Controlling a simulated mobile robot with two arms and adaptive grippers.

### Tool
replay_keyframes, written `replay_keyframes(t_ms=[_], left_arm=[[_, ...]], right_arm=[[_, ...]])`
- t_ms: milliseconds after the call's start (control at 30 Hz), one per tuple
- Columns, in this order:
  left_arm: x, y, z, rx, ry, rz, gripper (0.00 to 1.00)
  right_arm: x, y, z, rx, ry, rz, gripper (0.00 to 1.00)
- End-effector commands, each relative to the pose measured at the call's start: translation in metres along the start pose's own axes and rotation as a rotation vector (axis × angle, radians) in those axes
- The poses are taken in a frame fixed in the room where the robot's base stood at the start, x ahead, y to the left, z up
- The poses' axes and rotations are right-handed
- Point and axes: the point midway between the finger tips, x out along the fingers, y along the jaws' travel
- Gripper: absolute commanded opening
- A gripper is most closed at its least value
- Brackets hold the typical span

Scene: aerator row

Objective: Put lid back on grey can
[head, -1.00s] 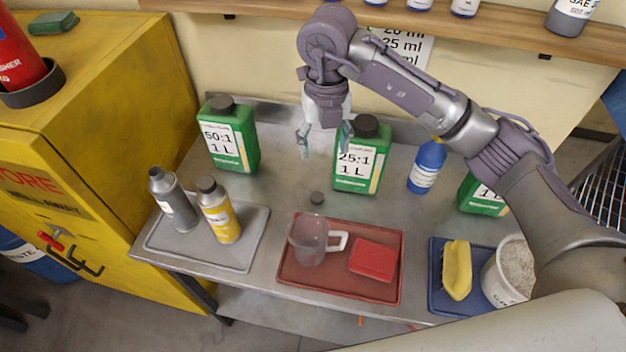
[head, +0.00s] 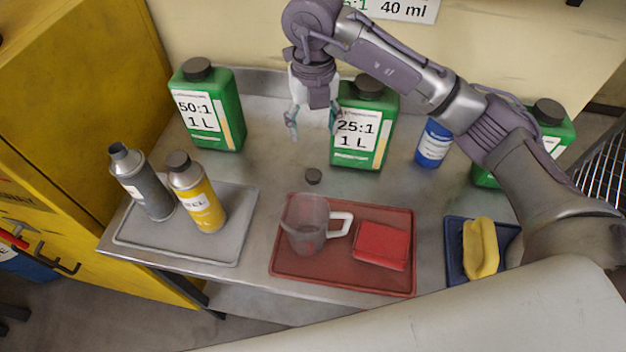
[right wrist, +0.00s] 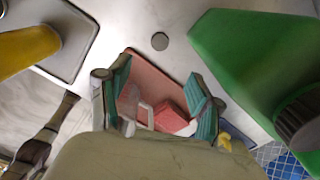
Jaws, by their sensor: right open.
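The grey can (head: 145,185) stands upright on the grey tray at the left, its narrow neck showing with no lid on it. A small dark round lid (head: 313,176) lies on the bare metal table, behind the red tray; it also shows in the right wrist view (right wrist: 160,41). My right gripper (head: 313,125) is open and empty above the table, behind the lid in the picture and beside the green 25:1 bottle. Its two teal-padded fingers (right wrist: 160,95) stand apart in the right wrist view. My left gripper is not in view.
A yellow can (head: 201,200) with a dark cap stands close beside the grey can on the grey tray (head: 238,230). Green bottles (head: 222,125) (head: 358,148) stand at the back. The red tray (head: 290,268) holds a clear jug (head: 304,225) and a red block (head: 382,246).

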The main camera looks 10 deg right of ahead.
Motion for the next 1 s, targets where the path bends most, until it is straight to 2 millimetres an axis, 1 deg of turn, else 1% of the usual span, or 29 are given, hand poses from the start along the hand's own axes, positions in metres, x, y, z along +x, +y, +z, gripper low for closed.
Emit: replay_keyframes(t_ms=[100, 300, 400, 467, 700, 800, 900, 1000], left_arm=[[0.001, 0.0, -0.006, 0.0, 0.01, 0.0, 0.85], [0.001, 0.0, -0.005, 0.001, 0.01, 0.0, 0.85], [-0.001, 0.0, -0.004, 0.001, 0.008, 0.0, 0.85], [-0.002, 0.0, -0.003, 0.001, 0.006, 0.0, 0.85], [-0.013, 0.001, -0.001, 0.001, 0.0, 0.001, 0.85], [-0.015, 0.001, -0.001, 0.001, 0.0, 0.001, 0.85], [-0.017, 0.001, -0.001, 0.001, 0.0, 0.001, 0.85], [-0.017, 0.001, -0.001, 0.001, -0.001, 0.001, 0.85]], right_arm=[[0.001, 0.0, 0.0, 0.0, -0.001, 0.0, 0.65], [0.001, 0.0, 0.0, 0.0, 0.0, 0.0, 0.65], [0.004, 0.0, 0.0, 0.0, 0.001, 0.0, 0.65], [0.011, 0.0, -0.001, 0.001, 0.004, 0.001, 0.65], [0.056, -0.001, -0.001, 0.002, 0.006, -0.001, 0.65], [0.071, 0.0, -0.001, 0.001, 0.004, 0.0, 0.65], [0.08, 0.0, 0.0, 0.001, 0.001, -0.001, 0.65], [0.084, 0.0, 0.0, 0.0, 0.001, 0.0, 0.65]])
